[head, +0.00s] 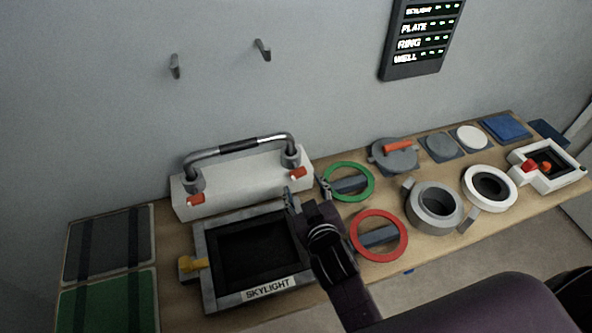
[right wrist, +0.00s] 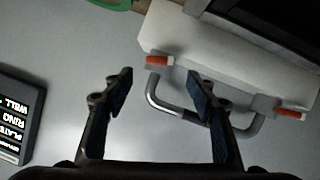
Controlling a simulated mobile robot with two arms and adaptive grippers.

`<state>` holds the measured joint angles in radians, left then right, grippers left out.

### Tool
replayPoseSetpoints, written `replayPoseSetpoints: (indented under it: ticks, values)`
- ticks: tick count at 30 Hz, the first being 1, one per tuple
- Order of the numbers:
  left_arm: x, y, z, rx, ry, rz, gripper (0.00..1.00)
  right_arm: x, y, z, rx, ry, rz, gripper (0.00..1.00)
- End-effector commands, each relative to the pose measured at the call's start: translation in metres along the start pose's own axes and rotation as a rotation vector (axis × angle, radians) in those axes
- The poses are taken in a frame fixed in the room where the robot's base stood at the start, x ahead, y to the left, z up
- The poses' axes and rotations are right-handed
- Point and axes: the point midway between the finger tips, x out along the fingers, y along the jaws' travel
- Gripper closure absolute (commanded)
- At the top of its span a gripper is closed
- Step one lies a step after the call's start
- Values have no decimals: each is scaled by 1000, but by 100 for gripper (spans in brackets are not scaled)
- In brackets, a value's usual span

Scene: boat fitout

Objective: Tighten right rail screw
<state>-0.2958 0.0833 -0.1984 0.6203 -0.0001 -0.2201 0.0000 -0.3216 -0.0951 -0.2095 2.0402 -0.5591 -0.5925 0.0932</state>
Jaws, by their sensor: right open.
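The rail (head: 240,146) is a grey metal handle with a dark middle grip, standing on a white block (head: 240,188). Two orange screws show on the block's front: the right rail screw (head: 298,172) and the left one (head: 196,198). In the right wrist view the picture is turned over, so the right screw (right wrist: 159,61) shows left of the other (right wrist: 290,113). My right gripper (head: 306,190) is open and empty just in front of the right screw. In the wrist view the screw appears between and beyond its fingertips (right wrist: 160,74), apart from them. My left gripper is out of view.
The skylight frame (head: 207,272) with a yellow latch lies in front of the block. Green ring (head: 369,190) and red ring (head: 402,246) stand to the right, with several round fittings beyond. A status panel (head: 388,65) hangs on the wall. Dark and green panels lie left.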

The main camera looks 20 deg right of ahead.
Motion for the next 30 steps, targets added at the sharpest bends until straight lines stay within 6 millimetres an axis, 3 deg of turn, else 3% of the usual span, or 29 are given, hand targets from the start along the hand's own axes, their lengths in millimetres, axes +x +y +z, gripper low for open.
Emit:
replayPoseSetpoints:
  ticks: [9, 15, 26, 30]
  values:
    - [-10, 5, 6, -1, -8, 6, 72, 46, 0, -2, 3, 3, -2, 48]
    - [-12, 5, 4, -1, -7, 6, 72, 65, 0, -1, 4, 3, -2, 48]
    - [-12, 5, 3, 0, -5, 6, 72, 70, 0, 0, 4, 3, -2, 48]
    - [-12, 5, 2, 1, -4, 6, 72, 70, 0, 0, 4, 3, -3, 61]
